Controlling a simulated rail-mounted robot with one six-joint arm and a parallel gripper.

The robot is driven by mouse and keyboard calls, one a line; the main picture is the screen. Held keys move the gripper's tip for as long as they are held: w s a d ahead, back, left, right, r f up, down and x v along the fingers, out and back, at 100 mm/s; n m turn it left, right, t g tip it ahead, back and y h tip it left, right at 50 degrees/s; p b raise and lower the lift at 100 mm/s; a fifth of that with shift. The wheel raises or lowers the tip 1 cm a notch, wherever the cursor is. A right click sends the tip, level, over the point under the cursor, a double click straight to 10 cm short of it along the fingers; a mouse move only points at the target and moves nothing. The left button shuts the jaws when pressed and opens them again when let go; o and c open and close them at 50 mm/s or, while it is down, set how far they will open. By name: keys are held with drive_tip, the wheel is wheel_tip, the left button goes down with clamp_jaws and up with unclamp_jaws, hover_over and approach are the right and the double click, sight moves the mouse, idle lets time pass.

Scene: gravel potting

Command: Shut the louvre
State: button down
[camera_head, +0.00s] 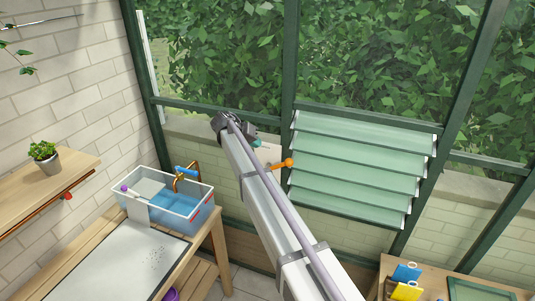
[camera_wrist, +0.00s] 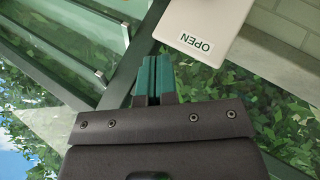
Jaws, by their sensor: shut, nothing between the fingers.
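The louvre (camera_head: 358,170) is a stack of pale green glass slats in the green window frame, right of my arm in the head view. Its slats overlap like steps and look tilted. An orange handle (camera_head: 283,164) sticks out at its left side. My gripper (camera_head: 257,143) is shut and empty, just above and left of the handle, with a small gap seen between them. In the wrist view its teal fingers (camera_wrist: 155,75) are together beside a white plate (camera_wrist: 212,22) marked OPEN. Slats (camera_wrist: 85,45) show at upper left there; the handle cannot be made out.
A blue-and-clear water tub (camera_head: 180,205) with a brass tap stands on a wooden bench at left. A potted plant (camera_head: 44,157) sits on a wall shelf. Blue and yellow items (camera_head: 407,281) lie on a table at lower right. Green window posts (camera_head: 290,65) stand close to my gripper.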

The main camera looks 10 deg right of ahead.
drive_tip(key=b, duration=0.6)
hover_over(275, 167)
drive_tip(key=w+a, duration=0.2)
wheel_tip(275, 167, down, 7)
drive_tip(key=shift+r, duration=0.15)
drive_tip(key=shift+s+d+f+b, duration=0.3)
drive_tip(key=shift+d+f+b, duration=0.1)
drive_tip(key=shift+f+b, duration=0.2)
drive_tip(key=shift+s+d+f+b, duration=0.3)
drive_tip(key=shift+d+f+b, duration=0.1)
drive_tip(key=shift+f+b, duration=0.2)
drive_tip(key=shift+s+d+f+b, duration=0.25)
drive_tip(key=shift+s+b, duration=0.05)
drive_tip(key=shift+s+a, duration=0.1)
